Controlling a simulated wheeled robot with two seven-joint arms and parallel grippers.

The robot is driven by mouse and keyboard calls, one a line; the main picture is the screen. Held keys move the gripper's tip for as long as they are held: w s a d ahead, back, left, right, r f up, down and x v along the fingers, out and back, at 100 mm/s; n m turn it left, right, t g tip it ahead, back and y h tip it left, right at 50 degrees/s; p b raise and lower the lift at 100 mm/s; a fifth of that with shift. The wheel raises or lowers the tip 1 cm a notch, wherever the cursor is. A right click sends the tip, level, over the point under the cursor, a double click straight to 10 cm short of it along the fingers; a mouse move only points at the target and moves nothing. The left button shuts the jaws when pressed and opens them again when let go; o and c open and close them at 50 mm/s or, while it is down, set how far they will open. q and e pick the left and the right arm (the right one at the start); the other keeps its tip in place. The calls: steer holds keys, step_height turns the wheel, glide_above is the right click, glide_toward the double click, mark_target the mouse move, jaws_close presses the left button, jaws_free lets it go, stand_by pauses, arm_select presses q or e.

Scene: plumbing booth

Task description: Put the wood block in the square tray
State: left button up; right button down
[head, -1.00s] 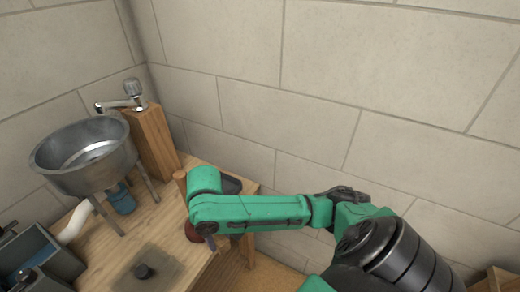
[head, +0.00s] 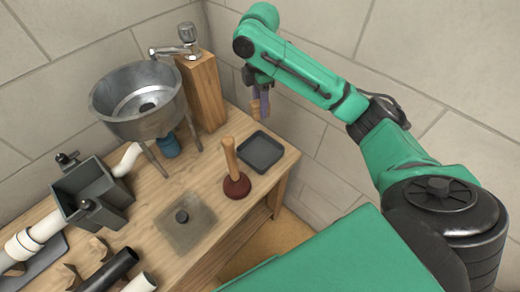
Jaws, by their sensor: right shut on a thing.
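My right gripper (head: 261,101) hangs at the end of the green arm at the top centre, near the back wall. It is shut on the wood block (head: 255,109), a small brown piece that is partly hidden by the fingers. The square tray (head: 262,153) is dark grey and shallow, and lies on the right end of the wooden bench. It looks empty. The gripper and block are in the air above the tray's far side, apart from it. My left gripper is not in view.
A plunger (head: 236,180) stands upright just left of the tray. A metal basin (head: 140,100) on legs and a wooden post (head: 202,90) with a tap stand behind on the left. A grey box (head: 92,195) and pipes (head: 40,232) fill the left of the bench (head: 160,195).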

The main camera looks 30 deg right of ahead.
steer(key=f, duration=0.3)
steer(key=shift+s+f+b, duration=0.25)
steer(key=shift+f+b, duration=0.1)
steer(key=shift+f, duration=0.05)
step_height(320, 180, down, 16)
steer(key=shift+w+r+p, duration=0.1)
steer(key=shift+w+p, duration=0.05)
steer(key=shift+p, duration=0.4)
steer(key=shift+f, duration=0.3)
steer(key=shift+c, duration=2.2)
jaws_free()
step_height(320, 180, up, 12)
steer(key=shift+r+b, duration=0.2)
steer(key=shift+b, duration=0.1)
